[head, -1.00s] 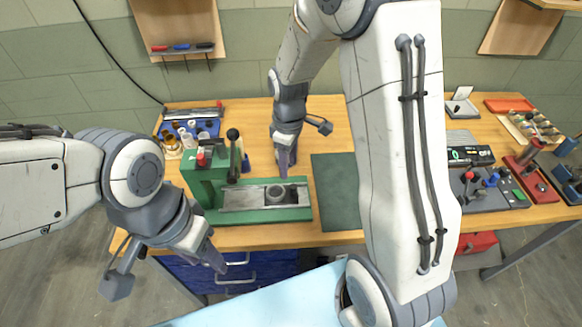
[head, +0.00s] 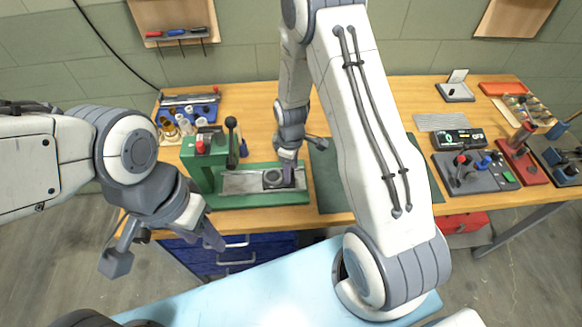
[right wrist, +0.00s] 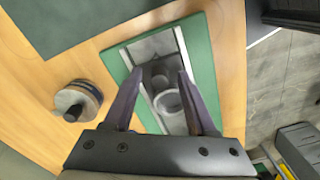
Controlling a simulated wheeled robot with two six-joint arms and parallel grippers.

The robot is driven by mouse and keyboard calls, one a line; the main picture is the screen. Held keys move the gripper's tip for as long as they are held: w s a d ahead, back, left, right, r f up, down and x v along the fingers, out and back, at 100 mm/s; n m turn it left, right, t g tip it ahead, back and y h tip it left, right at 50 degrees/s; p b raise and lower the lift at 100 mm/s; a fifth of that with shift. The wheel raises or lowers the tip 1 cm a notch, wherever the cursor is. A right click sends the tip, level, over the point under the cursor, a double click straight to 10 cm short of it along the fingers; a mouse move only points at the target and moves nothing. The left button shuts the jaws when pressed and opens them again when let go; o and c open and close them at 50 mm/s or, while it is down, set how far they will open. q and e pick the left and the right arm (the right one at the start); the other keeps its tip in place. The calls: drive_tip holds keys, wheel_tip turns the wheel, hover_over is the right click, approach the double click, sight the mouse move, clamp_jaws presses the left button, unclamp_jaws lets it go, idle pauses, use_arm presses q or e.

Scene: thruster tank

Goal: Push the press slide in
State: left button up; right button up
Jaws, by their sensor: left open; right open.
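The press (head: 205,160) is a green frame with a red knob and a black-handled lever, at the table's left front. Its grey metal press slide (head: 240,184) lies on the green base and bears a round ring-shaped holder (head: 273,178), left of my right gripper. My right gripper (head: 289,178) is at the slide's right end, pointing down. In the right wrist view my right gripper (right wrist: 160,72) is open, with the slide and the holder (right wrist: 168,103) showing between its fingers; I cannot tell whether they touch. My left gripper (head: 212,238) is open and empty in front of the table.
A dark green mat (head: 335,185) lies right of the press, partly behind my right arm. A blue rack (head: 190,112) with bottles stands behind the press. A round knobbed object (right wrist: 78,100) stands beside the base in the right wrist view. Devices and trays fill the table's right side.

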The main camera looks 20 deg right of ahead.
clamp_jaws()
idle(1.4)
